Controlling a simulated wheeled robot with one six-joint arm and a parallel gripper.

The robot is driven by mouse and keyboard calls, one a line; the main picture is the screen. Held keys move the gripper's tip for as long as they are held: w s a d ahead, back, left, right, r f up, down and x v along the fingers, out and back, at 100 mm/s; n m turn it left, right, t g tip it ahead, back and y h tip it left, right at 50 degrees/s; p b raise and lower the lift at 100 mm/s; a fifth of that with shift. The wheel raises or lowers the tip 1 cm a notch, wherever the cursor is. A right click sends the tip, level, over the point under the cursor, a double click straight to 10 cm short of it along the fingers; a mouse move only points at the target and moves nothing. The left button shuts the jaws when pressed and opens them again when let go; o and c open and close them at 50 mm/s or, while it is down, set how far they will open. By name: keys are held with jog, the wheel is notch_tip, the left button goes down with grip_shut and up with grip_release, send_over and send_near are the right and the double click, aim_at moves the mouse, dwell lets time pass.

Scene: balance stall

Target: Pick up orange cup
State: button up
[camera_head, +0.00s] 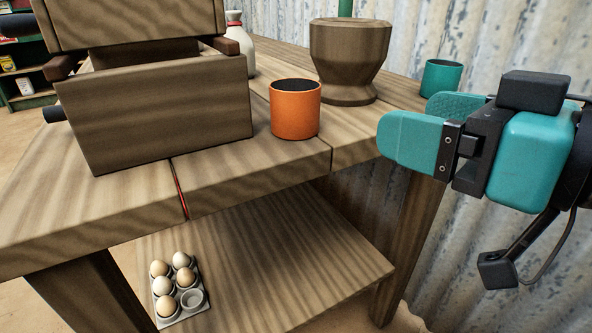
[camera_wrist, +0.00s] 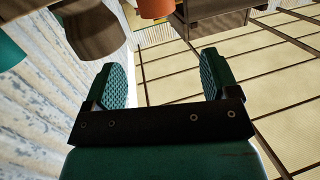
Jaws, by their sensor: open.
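The orange cup (camera_head: 295,112) stands upright on the wooden table near its front edge, in the middle of the head view. Its rim faces up and its inside looks dark. My gripper (camera_head: 415,125) is to the right of the cup, beyond the table's right front corner, with its teal fingers pointing left. The fingers are apart and nothing is between them. In the wrist view, the cup (camera_wrist: 156,8) shows at the top edge, partly cut off, beyond the open fingers (camera_wrist: 165,80).
A wooden mortar-like vessel (camera_head: 350,60) stands behind and right of the cup; a teal cup (camera_head: 441,78) is farther right. A large wooden box (camera_head: 160,115) and a white bottle (camera_head: 240,50) are left. An egg tray (camera_head: 192,300) sits on the lower shelf. Corrugated wall (camera_head: 520,40) stands behind.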

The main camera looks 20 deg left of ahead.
notch_tip(320, 180, down, 2)
jog(key=b, duration=0.2)
jog(key=t+y+p, duration=0.1)
jog(key=p, duration=0.9)
send_near(312, 100)
jog(key=a, duration=0.2)
jog(key=p+x, duration=0.4)
jog(key=x, duration=0.1)
jog(key=shift+w+d+r, duration=0.15)
jog(key=shift+w+r, duration=0.15)
jog(key=shift+r, duration=0.05)
jog(key=shift+w+a+f+p, duration=0.2)
jog(key=shift+w+a+p, duration=0.1)
jog(key=shift+a+p, duration=0.15)
jog(key=p+x, duration=0.4)
jog(key=shift+w+a+f, duration=0.15)
jog(key=shift+w+a, duration=0.1)
jog(key=shift+a, duration=0.05)
jog(key=shift+w+a+f, duration=0.2)
jog(key=shift+a, duration=0.05)
jog(key=c, duration=0.7)
